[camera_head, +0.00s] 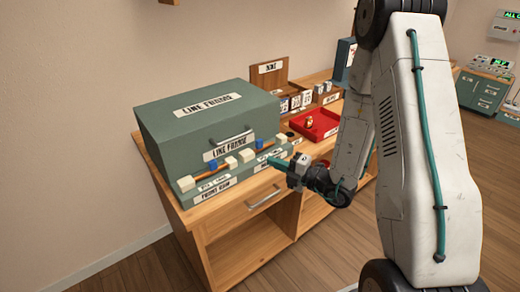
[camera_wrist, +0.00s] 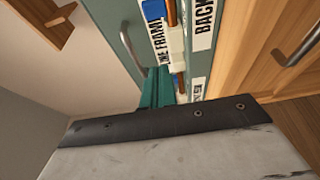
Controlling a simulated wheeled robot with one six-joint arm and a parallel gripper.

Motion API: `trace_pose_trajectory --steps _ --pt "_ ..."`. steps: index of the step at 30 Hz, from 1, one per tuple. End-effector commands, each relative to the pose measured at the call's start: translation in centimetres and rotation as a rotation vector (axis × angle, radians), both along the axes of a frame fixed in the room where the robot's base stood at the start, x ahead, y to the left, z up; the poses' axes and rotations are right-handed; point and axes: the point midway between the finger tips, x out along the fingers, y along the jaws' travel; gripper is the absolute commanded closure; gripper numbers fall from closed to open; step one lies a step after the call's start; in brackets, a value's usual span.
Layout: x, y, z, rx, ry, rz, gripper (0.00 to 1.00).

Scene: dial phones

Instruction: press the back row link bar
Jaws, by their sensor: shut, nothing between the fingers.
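The grey-green line frame (camera_head: 213,118) stands on the wooden cabinet, its lid shut. The left bar (camera_head: 202,172) is over the "FRONT ROW" label (camera_head: 216,191). My gripper (camera_head: 271,160) is shut and empty, with teal fingers, in front of the right bar's section. Its fingers (camera_wrist: 157,85) overlap the ledge in the wrist view; contact cannot be told.
A red tray (camera_head: 316,126) with a small object in it lies right of the frame, near my arm. Small labelled blocks and a wooden board (camera_head: 270,76) stand behind. The lid handle (camera_head: 233,139) sticks out above the bars. A drawer handle (camera_head: 264,199) projects below.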

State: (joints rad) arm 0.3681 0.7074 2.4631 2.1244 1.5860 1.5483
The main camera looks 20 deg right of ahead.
Motion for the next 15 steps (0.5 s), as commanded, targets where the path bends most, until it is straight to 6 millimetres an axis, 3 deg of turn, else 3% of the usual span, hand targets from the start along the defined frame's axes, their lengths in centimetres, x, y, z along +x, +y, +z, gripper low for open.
trace_pose_trajectory --steps 5,15 --pt "1.1 0.9 0.0 -0.002 -0.002 0.004 1.0" --pt "6.3 5.0 0.0 -0.002 -0.003 0.006 1.0"
